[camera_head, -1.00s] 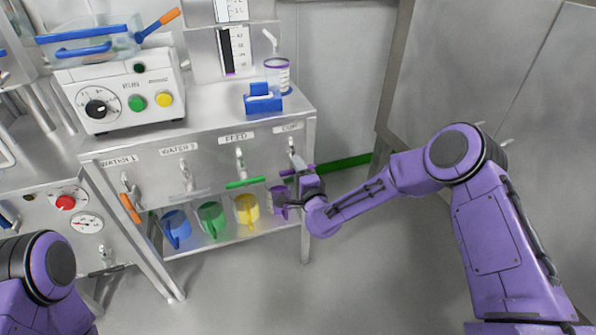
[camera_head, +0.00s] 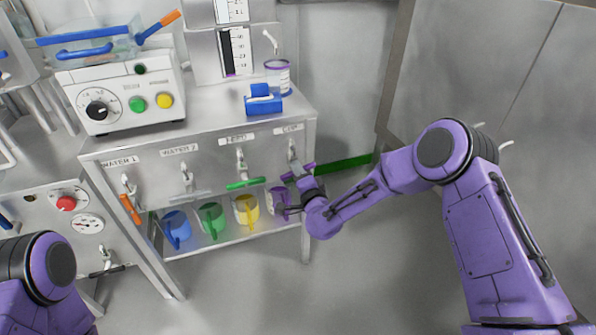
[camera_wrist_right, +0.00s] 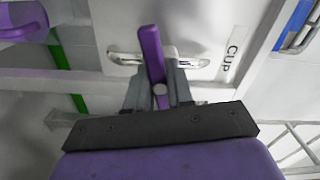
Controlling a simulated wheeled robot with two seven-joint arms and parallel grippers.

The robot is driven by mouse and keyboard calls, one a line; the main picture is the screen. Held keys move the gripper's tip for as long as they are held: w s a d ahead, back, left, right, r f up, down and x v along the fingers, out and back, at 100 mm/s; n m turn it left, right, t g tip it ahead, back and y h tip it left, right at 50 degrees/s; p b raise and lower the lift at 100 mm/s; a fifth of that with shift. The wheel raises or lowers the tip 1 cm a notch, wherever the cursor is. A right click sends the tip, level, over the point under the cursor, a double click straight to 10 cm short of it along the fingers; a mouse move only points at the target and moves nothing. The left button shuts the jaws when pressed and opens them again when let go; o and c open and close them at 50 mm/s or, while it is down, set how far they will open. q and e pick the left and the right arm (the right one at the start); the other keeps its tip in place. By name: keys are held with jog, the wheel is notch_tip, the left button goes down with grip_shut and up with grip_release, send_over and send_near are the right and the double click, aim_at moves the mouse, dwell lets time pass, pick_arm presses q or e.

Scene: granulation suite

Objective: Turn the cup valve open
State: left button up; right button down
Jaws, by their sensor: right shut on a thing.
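The cup valve's purple handle (camera_head: 309,167) sits below the CUP label (camera_head: 290,129) at the right end of the bench front. My right gripper (camera_head: 298,172) reaches it from the right and hides its middle. In the right wrist view the purple handle (camera_wrist_right: 152,58) stands between the fingers of my right gripper (camera_wrist_right: 160,92), which is shut on it. There the handle lies across the silver valve pipe (camera_wrist_right: 188,62), beside the CUP label (camera_wrist_right: 231,54). A purple cup (camera_head: 279,197) stands on the shelf below, partly behind my gripper. My left gripper is out of view.
Other valves with green (camera_head: 245,184) and orange (camera_head: 130,208) handles are along the same front. Blue (camera_head: 176,226), green (camera_head: 211,216) and yellow (camera_head: 246,208) jugs stand on the lower shelf. The floor to the right is open.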

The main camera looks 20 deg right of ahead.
jog(key=n, duration=0.3)
jog(key=shift+n, duration=0.4)
jog(key=n, duration=0.3)
jog(key=shift+n, duration=0.3)
jog(key=n, duration=0.3)
jog(key=shift+n, duration=2.2)
jog(key=c, duration=1)
grip_release()
jog(key=shift+s, duration=0.15)
